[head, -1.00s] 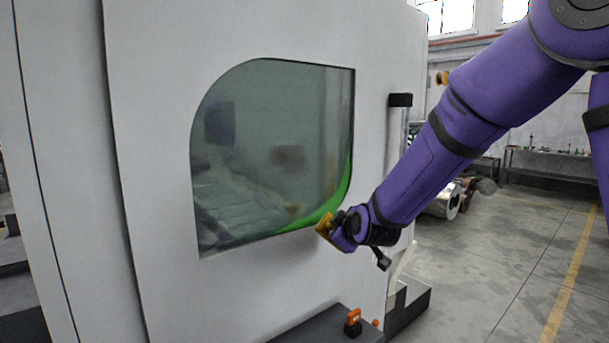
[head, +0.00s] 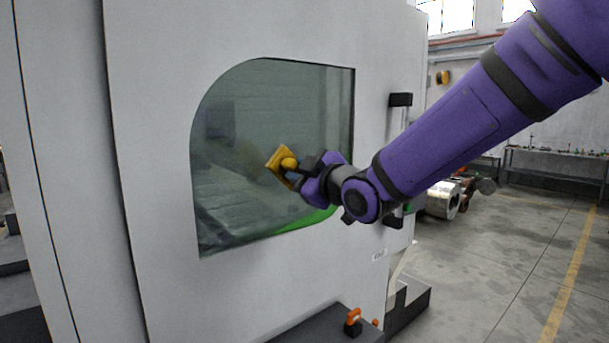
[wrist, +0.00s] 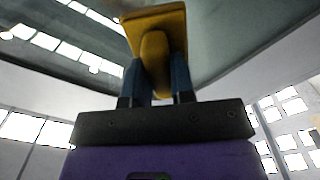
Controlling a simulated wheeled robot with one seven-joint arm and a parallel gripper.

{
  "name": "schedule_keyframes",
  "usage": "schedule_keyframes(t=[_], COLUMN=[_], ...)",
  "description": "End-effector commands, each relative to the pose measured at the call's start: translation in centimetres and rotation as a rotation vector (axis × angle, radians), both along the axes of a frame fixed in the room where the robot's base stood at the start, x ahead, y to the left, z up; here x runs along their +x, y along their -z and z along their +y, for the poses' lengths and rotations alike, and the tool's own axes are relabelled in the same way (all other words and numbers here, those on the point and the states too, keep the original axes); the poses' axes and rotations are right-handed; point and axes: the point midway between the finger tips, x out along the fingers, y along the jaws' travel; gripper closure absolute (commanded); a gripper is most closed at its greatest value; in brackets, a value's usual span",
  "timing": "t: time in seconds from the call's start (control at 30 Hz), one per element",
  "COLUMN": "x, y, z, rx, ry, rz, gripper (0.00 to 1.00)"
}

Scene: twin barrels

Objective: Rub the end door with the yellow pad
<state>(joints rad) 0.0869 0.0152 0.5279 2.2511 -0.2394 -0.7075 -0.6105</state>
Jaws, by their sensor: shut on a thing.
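The end door (head: 160,150) is a pale grey machine panel with a dark, glossy window (head: 235,190) rounded at its upper left. The yellow pad (head: 276,162) is in front of the window, right of its middle. My gripper (head: 295,167) is shut on the pad's rounded yellow grip. In the wrist view the pad (wrist: 152,18) lies beyond my two fingers (wrist: 156,80), with the grip between them. The pad's face is turned to the glass; I cannot tell whether it touches. My wrist and forearm hide the window's lower right part.
A black-ended vertical handle (head: 400,100) stands out on the panel right of the window, close to my forearm. A dark ledge (head: 320,328) with an orange-topped item (head: 353,318) is below. Open floor (head: 490,260) lies to the right.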

Motion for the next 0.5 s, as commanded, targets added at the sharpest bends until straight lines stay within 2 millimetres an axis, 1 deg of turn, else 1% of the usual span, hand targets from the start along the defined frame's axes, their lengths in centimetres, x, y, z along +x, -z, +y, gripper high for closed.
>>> schedule_keyframes(t=[0.3, 0.5], x=[2.6, 3.7], y=[0.0, 0.0], z=[1.7, 2.5], rx=[0.001, 0.001], ry=[0.001, 0.001], rz=[0.002, 0.002], gripper=[0.96, 0.96])
